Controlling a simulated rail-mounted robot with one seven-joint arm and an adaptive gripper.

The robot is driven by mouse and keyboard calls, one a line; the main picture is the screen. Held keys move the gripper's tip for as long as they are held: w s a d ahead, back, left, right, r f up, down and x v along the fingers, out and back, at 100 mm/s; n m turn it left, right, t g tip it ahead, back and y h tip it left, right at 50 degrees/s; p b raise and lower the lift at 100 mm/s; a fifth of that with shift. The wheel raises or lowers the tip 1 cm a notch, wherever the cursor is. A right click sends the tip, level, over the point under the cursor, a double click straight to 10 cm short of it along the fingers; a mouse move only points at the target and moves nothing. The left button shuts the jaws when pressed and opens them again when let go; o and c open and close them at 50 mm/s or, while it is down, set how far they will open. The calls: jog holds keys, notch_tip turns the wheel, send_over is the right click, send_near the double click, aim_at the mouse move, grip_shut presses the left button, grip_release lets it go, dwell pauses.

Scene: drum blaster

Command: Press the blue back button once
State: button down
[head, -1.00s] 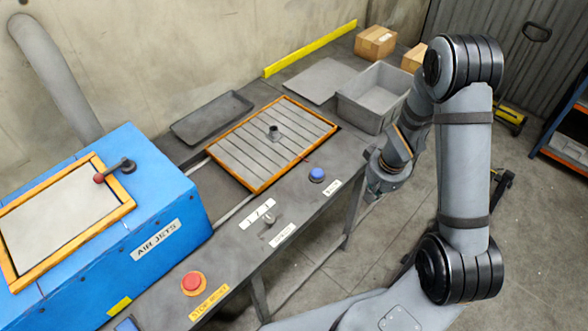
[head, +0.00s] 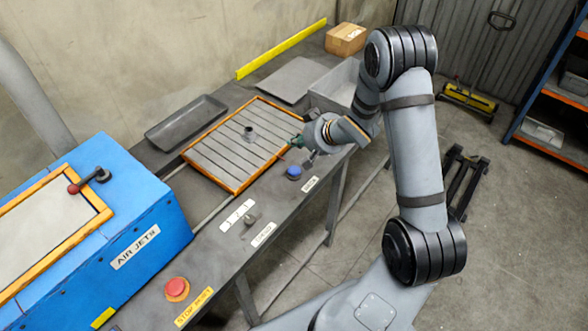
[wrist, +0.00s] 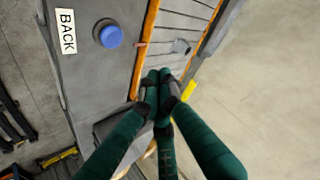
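The blue button (head: 293,172) sits on the front strip of the grey bench, beside a white label (head: 310,184). In the wrist view the blue button (wrist: 111,36) is at the upper left, and the label (wrist: 67,31) beside it reads BACK. My gripper (head: 299,141) is over the bench, just behind the button in the head view. In the wrist view my gripper (wrist: 158,80) has its dark green fingers drawn together at the tips, with nothing held. The fingertips are apart from the button, to its lower right there. The button's top is uncovered.
An orange-framed slatted panel (head: 189,153) with a small post lies behind the button. A small knob (head: 250,219) and a red stop button (head: 176,288) are farther left along the bench. A grey bin (head: 335,78) stands behind my arm. A blue AIR JETS box (head: 150,222) is at left.

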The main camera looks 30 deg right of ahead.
aim_at(296, 171)
notch_tip(296, 171, down, 9)
jog(key=b, duration=0.7)
jog(key=shift+r+b, duration=0.1)
jog(key=shift+b, duration=0.2)
dwell(1.1)
jog(key=shift+f+b, duration=0.45)
jog(key=shift+b, duration=0.05)
